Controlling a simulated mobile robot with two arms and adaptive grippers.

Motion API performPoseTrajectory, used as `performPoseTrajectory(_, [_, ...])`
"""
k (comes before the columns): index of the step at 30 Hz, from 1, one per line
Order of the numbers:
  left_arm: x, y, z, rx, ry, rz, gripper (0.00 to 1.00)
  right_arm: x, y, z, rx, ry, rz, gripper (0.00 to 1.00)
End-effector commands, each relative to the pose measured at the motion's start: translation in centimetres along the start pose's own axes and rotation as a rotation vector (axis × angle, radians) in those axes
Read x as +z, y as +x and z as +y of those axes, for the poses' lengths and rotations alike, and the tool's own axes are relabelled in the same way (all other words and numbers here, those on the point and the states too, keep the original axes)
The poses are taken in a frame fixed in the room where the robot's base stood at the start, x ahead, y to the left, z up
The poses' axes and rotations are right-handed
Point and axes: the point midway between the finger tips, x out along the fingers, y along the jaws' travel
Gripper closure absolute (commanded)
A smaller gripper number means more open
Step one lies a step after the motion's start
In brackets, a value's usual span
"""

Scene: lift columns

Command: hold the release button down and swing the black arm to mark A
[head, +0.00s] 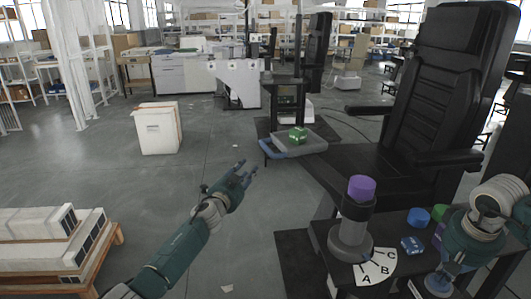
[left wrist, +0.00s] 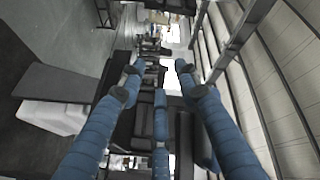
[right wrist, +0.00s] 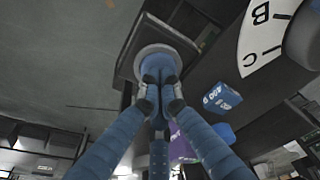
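The device stands on a dark table at lower right in the head view: a grey round hub (head: 349,242), a black upright part (head: 357,209) topped by a purple cap (head: 362,187). The black part rises behind the white plate (head: 377,268) marked A, B, C; I cannot tell where it points. My left gripper (head: 243,174) is open and empty, left of the device. Marks B and C also show in the right wrist view (right wrist: 258,40).
A black chair (head: 445,110) stands behind. A white bin (head: 158,130) and a pallet stand left. The floor around my left gripper is clear.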

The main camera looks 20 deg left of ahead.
Motion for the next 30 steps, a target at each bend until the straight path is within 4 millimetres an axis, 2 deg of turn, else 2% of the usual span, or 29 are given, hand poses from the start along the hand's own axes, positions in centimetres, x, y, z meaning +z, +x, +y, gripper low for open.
performPoseTrajectory(1, [-1.4,0.5,1.1,-0.011,-0.078,-0.038,0.68,0.1,0.1,0.0,0.001,0.000,-0.002,1.00])
performPoseTrajectory(3, [-2.7,0.7,2.1,-0.040,-0.188,-0.102,0.68,0.1,0.1,0.0,0.001,0.000,-0.002,1.00])
performPoseTrajectory(7, [-5.5,0.4,3.5,-0.125,-0.395,-0.202,0.68,0.1,0.1,0.1,0.001,0.000,-0.002,1.00])
performPoseTrajectory(11, [-8.6,-1.0,4.4,-0.243,-0.604,-0.275,0.68,0.1,0.1,0.1,0.001,0.000,-0.001,1.00])
performPoseTrajectory(14, [-11.1,-2.7,4.6,-0.351,-0.766,-0.310,0.68,0.1,0.1,0.1,0.001,0.000,-0.001,1.00])
performPoseTrajectory(20, [-15.1,-6.7,4.6,-0.553,-1.030,-0.328,0.68,0.1,0.1,0.1,0.002,0.000,-0.001,1.00])
performPoseTrajectory(21, [-16.2,-7.3,3.9,-0.590,-1.044,-0.312,0.68,0.1,0.1,0.1,0.002,0.000,-0.001,1.00])
performPoseTrajectory(24, [-17.8,-8.7,2.8,-0.661,-1.071,-0.288,0.68,0.1,0.1,0.1,0.002,0.000,-0.001,1.00])
performPoseTrajectory(27, [-18.5,-9.3,2.2,-0.697,-1.087,-0.273,0.68,0.1,0.1,0.1,0.002,0.000,-0.002,1.00])
performPoseTrajectory(30, [-18.4,-9.0,1.7,-0.711,-1.091,-0.268,0.68,0.1,0.1,0.1,0.002,0.000,-0.002,1.00])
